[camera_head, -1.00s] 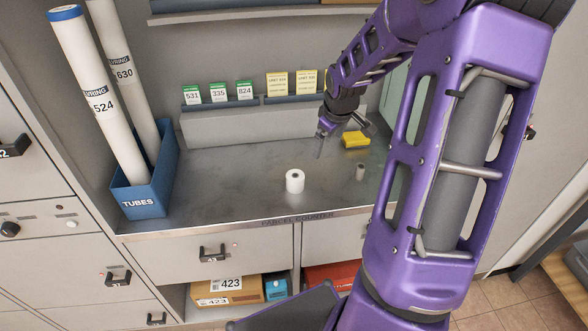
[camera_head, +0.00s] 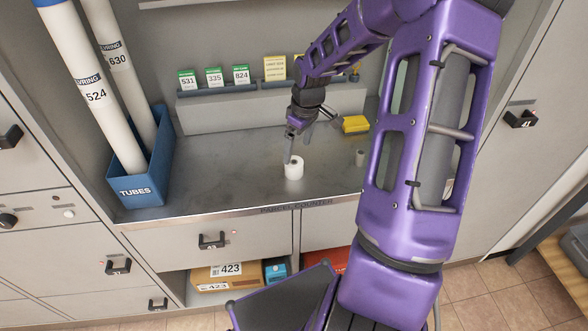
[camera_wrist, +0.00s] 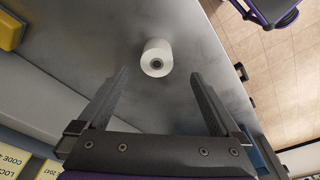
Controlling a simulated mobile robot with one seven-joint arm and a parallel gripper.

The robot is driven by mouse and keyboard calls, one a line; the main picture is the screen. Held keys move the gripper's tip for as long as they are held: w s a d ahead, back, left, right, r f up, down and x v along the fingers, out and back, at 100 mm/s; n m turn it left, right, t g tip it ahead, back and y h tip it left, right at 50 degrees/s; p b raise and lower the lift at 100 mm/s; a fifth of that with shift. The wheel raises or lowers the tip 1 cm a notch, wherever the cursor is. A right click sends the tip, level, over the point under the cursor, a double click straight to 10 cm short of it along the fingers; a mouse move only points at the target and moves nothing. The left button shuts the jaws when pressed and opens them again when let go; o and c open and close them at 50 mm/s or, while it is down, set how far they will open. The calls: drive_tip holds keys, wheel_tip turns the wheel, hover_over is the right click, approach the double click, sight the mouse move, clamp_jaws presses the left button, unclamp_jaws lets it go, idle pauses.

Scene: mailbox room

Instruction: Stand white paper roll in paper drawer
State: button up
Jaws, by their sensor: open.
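The white paper roll (camera_head: 294,169) stands upright on the grey parcel counter (camera_head: 230,180), near its front edge. It also shows in the wrist view (camera_wrist: 157,57), beyond the fingertips and roughly centred between them. My gripper (camera_head: 287,160) is just above and behind the roll in the head view. In the wrist view my gripper (camera_wrist: 158,72) is open, with one finger on each side and nothing held. A closed drawer front (camera_head: 205,245) with a black handle is under the counter. I cannot tell which drawer is the paper drawer.
A blue TUBES bin (camera_head: 145,185) with two tall tubes stands at the left. Card racks (camera_head: 220,88) line the back. The counter left of the roll is clear.

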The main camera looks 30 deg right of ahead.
sight(294, 162)
drive_tip(key=shift+w+a+f+b, duration=0.1)
drive_tip(key=shift+w+f, duration=0.15)
drive_tip(key=shift+f, duration=0.75)
drive_tip(key=shift+w+d+f+b, duration=0.1)
drive_tip(key=shift+w+f+b, duration=0.1)
drive_tip(key=shift+f, duration=0.75)
drive_tip(key=shift+w+a+f+b, duration=0.1)
drive_tip(key=shift+w+f, duration=0.15)
drive_tip(key=shift+f, duration=0.75)
drive_tip(key=shift+c, duration=0.3)
